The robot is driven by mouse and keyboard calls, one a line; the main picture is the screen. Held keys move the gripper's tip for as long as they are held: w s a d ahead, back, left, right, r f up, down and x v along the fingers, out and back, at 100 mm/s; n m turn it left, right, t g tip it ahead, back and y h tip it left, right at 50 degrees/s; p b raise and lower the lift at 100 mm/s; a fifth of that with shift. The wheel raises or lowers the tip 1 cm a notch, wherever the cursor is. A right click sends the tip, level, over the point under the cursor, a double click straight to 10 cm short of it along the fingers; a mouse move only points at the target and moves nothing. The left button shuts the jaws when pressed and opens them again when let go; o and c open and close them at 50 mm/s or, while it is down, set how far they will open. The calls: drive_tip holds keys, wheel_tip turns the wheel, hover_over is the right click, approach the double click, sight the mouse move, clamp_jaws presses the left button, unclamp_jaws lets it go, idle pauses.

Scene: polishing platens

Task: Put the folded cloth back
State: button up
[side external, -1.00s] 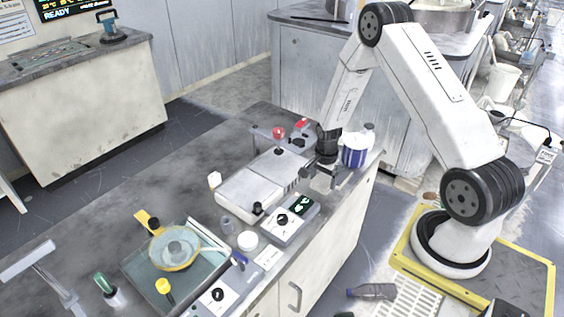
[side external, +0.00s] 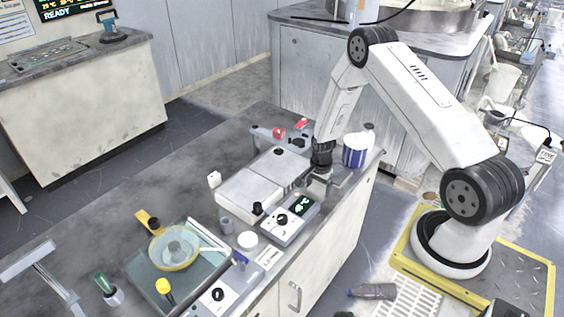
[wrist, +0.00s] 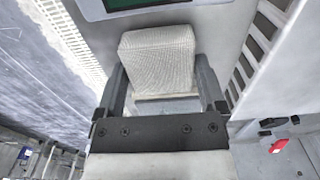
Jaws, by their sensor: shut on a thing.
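The folded cloth (wrist: 157,55) is a pale, woven-textured block between the two fingers of my gripper (wrist: 162,78) in the wrist view. The gripper is shut on it, one dark finger at each side. In the side view my gripper (side external: 319,181) is low at the right edge of the grey bench, just right of the grey-white box unit (side external: 250,193). The cloth cannot be made out clearly in that view. Whether it touches the surface beneath cannot be told.
A blue-and-white tub (side external: 355,151) stands close behind my gripper. A control box with a lit display (side external: 290,219) is in front of it. A tray holding a yellow-rimmed dish (side external: 174,249) lies at the front left. The bench's left middle is clear.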

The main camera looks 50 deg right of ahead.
sight(318, 188)
drive_tip(key=shift+f, duration=0.2)
drive_tip(key=o, duration=1.2)
drive_tip(key=shift+o, duration=0.2)
drive_tip(key=shift+r, duration=0.15)
wheel_tip(318, 188, up, 12)
drive_tip(key=shift+r, duration=0.1)
idle(0.4)
